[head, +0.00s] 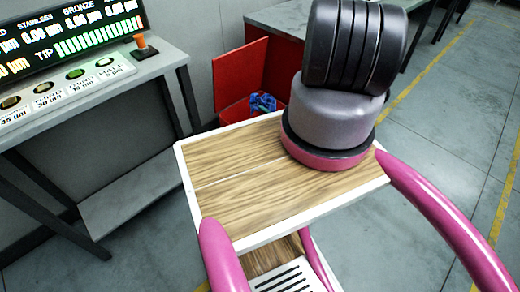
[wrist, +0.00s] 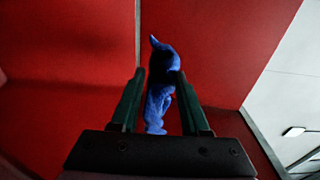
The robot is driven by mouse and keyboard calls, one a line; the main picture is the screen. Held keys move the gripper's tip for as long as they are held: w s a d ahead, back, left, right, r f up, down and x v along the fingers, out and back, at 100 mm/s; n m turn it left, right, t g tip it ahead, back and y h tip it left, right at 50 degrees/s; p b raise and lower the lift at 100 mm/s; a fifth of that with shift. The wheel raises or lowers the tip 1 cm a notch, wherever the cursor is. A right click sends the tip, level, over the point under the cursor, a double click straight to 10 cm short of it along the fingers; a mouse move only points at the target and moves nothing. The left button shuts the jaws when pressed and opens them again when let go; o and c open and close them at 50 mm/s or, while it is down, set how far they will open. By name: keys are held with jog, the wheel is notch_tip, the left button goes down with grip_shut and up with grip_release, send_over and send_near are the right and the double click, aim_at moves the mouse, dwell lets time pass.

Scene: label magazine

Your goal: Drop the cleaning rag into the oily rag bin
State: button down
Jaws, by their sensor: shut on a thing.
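The blue cleaning rag (wrist: 157,100) is bunched between the two dark fingers of my gripper (wrist: 160,76) in the wrist view. My gripper is shut on it, and part of the rag sticks out past the fingertips. Red panels of the oily rag bin (wrist: 85,45) fill most of the view behind it. In the head view the red bin (head: 240,77) stands by the wall with its lid up. Blue cloth (head: 262,103) shows at its opening; I cannot tell whether this is the held rag. My gripper is not visible in the head view.
A grey bench (head: 130,75) with a lit display (head: 70,35), a row of coloured buttons and an orange knob stands at left. A grey-topped table (head: 283,18) is behind the bin. Grey floor (head: 455,100) with yellow lines is open at right.

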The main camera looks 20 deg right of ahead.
jog(key=shift+f, duration=0.3)
jog(key=shift+c, duration=1.6)
grip_release()
jog(key=v, duration=1.1)
jog(key=shift+w+r, duration=0.1)
